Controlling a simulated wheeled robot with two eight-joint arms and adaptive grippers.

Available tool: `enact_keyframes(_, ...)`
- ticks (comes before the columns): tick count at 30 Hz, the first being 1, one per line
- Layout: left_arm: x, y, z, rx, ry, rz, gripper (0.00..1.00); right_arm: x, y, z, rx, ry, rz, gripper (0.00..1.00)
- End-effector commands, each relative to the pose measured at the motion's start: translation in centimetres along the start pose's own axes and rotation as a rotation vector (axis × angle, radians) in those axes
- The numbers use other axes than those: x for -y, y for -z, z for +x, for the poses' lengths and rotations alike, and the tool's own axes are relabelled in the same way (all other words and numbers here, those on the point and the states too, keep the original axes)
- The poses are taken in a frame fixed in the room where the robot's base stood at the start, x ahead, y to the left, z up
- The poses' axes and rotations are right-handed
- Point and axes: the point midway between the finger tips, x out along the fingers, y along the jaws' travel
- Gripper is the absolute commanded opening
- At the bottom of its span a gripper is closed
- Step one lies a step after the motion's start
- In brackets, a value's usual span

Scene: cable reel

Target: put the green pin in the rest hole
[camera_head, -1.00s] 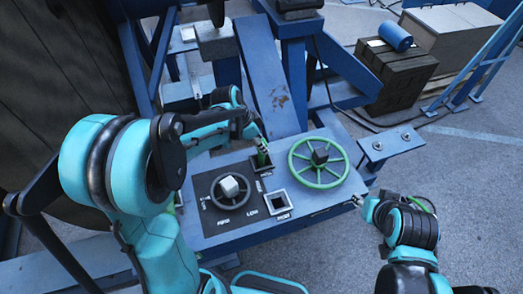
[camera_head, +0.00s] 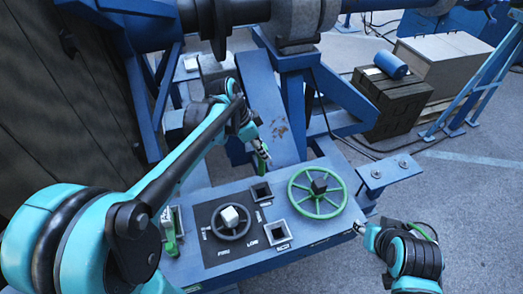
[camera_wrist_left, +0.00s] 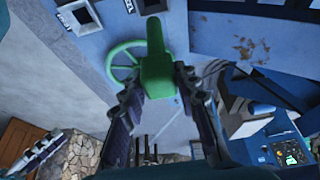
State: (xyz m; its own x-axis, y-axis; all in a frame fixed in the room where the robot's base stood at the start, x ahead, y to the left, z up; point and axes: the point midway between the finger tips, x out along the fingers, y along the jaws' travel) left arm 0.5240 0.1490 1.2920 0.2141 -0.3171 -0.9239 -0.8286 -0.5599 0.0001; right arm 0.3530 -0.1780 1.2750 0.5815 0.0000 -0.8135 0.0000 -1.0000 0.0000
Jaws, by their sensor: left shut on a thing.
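The green pin (camera_wrist_left: 158,72) is between the fingers of my left gripper (camera_wrist_left: 163,105) in the left wrist view. In the head view, my left gripper (camera_head: 263,153) holds it above and behind the upper square hole (camera_head: 261,193), apart from the panel. That hole looks empty. A second square hole (camera_head: 278,231), nearer the front, also looks empty. The labels beside the holes are too small to read surely, so I cannot tell which is the rest hole. My right gripper (camera_head: 360,228) is by the panel's right edge; its fingers are too small to judge.
A green handwheel (camera_head: 317,193) stands right of the holes. A small dark handwheel (camera_head: 230,222) is on the black plate. A green upright part (camera_head: 172,234) stands at the panel's left. A blue sloping beam (camera_head: 275,110) rises behind the panel.

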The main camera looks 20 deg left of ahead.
Motion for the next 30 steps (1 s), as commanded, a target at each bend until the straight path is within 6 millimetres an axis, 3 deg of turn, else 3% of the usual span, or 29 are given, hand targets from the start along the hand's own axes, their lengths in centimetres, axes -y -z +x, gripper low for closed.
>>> enact_keyframes(30,0.0,2.5,-6.0,0.000,0.000,0.000,0.00,0.0,2.8,-3.9,0.000,0.000,0.000,0.40)
